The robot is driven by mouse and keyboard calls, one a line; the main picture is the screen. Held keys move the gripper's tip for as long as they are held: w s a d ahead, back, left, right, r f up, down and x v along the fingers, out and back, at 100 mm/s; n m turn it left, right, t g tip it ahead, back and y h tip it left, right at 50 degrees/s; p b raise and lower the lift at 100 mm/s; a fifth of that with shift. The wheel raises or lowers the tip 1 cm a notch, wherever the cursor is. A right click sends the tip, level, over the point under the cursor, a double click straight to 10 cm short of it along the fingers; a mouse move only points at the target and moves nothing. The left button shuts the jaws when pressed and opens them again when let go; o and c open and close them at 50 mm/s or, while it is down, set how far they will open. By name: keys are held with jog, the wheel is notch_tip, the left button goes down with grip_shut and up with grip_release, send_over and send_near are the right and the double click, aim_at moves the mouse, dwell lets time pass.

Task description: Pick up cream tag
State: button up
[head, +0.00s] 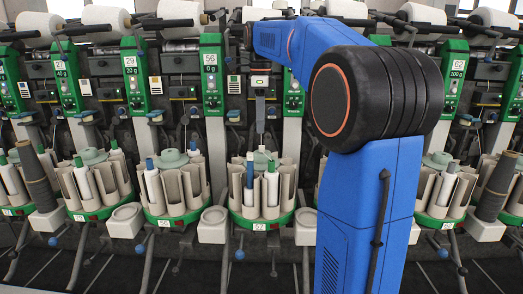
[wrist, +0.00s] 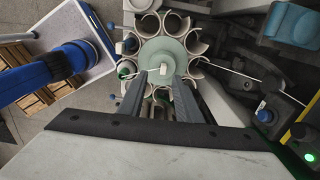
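I cannot tell which one the task means. My gripper (wrist: 160,78) points down over the round bobbin magazine (wrist: 185,62) in the wrist view. In the head view my gripper (head: 260,140) hangs above the middle magazine. No tag is clearly seen in the wrist view.
Magazines with cream tubes and bobbins, such as the one at left (head: 172,190), stand in a row close together. Green control panels (head: 211,75) and yarn cones (head: 101,20) line the machine. My blue arm hides the units right of centre. Dark floor lies in front.

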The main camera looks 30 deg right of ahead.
aim_at(262, 146)
notch_tip(262, 146, down, 2)
jog(key=shift+f, duration=0.1)
jog(key=f, duration=0.3)
jog(key=shift+w+d+f, duration=0.25)
jog(key=shift+d+f, duration=0.05)
jog(key=shift+d, duration=0.05)
jog(key=shift+f, duration=0.75)
grip_shut()
